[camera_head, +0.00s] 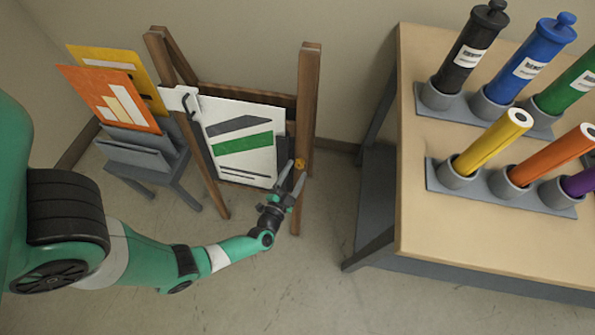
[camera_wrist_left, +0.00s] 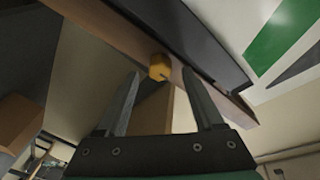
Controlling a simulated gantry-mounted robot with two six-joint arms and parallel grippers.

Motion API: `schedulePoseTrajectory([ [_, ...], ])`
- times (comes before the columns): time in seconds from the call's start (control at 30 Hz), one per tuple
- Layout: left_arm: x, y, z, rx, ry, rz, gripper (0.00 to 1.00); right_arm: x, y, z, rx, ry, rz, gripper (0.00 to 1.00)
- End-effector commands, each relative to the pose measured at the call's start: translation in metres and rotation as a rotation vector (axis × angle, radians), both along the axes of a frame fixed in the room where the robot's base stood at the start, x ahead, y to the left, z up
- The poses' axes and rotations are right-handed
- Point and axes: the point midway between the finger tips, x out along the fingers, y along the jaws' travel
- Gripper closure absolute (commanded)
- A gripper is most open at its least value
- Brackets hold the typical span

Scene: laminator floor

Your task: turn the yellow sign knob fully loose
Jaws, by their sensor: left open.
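The yellow sign knob (camera_head: 299,163) sits on the right wooden leg of the sign easel (camera_head: 307,90). In the left wrist view the knob (camera_wrist_left: 159,68) shows ahead of and between the fingers, on the edge of a wooden bar. My left gripper (camera_head: 288,180) is open and empty, just below the knob in the head view. Its two fingers (camera_wrist_left: 162,90) stand apart on either side of the knob's line and look clear of it. The white sign (camera_head: 240,140) with a green and a grey stripe rests on the easel. My right gripper is not in view.
A grey rack (camera_head: 140,160) with orange and yellow sheets stands left of the easel. A table (camera_head: 430,200) at the right carries holders with black, blue, green, yellow, orange and purple tubes. The floor (camera_head: 300,290) in front is clear.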

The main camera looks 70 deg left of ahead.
Motion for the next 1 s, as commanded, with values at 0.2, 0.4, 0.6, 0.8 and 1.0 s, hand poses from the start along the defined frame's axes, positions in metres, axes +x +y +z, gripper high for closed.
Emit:
schedulePoseTrajectory([
  [0.2, 0.0139, 0.0138, -0.0005, 0.002, 0.001, -0.001, 0.31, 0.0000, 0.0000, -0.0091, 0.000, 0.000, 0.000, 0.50],
  [0.4, 0.0147, 0.0141, 0.0004, 0.001, 0.002, -0.002, 0.31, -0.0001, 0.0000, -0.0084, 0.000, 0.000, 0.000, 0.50],
  [0.6, 0.0145, 0.0139, 0.0004, 0.001, 0.001, -0.001, 0.60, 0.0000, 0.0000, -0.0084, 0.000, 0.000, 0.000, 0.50],
  [0.8, 0.0145, 0.0138, 0.0002, 0.001, 0.001, -0.001, 0.96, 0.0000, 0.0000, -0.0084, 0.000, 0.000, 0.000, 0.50],
  [1.0, 0.0145, 0.0138, 0.0002, 0.000, 0.000, -0.001, 1.00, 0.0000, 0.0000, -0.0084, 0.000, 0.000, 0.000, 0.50],
])
